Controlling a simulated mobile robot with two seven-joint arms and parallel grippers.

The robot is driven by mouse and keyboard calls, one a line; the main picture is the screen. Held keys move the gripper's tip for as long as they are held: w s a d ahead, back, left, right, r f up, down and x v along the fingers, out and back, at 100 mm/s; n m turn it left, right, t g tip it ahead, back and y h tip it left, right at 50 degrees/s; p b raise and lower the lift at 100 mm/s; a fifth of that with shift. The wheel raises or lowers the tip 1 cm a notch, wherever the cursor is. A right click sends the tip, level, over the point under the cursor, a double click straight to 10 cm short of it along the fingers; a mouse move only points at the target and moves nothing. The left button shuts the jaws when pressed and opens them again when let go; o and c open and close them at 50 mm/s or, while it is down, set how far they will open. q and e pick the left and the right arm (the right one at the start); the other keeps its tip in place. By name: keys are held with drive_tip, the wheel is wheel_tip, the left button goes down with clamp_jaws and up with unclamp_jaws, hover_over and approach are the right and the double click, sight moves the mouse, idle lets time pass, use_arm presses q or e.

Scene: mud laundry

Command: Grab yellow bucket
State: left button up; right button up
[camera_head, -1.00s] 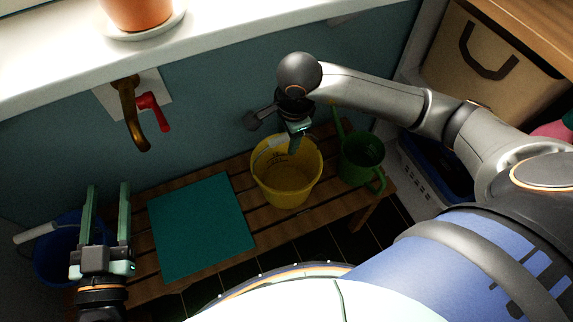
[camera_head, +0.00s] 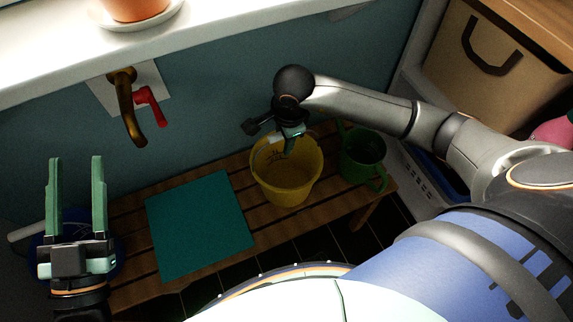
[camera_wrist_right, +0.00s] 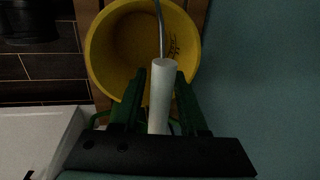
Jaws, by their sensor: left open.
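The yellow bucket (camera_head: 287,180) stands upright on the wooden slatted bench in the head view. In the right wrist view its opening (camera_wrist_right: 108,50) faces me. Its thin metal handle with a white grip (camera_wrist_right: 161,95) runs between the fingers of my right gripper (camera_wrist_right: 160,82). Those fingers look apart, with a narrow gap on each side of the grip. In the head view my right gripper (camera_head: 290,142) is at the bucket's back rim, partly hidden by its own wrist. My left gripper (camera_head: 78,165) is open and empty, far left of the bucket.
A green watering can (camera_head: 362,155) stands just right of the bucket. A teal mat (camera_head: 200,225) lies on the bench (camera_head: 258,212) to its left. A blue bucket (camera_head: 75,215) is behind my left gripper. A brass tap (camera_head: 128,110) and white sill (camera_head: 60,65) are above.

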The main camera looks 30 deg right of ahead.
clamp_jaws()
idle(1.1)
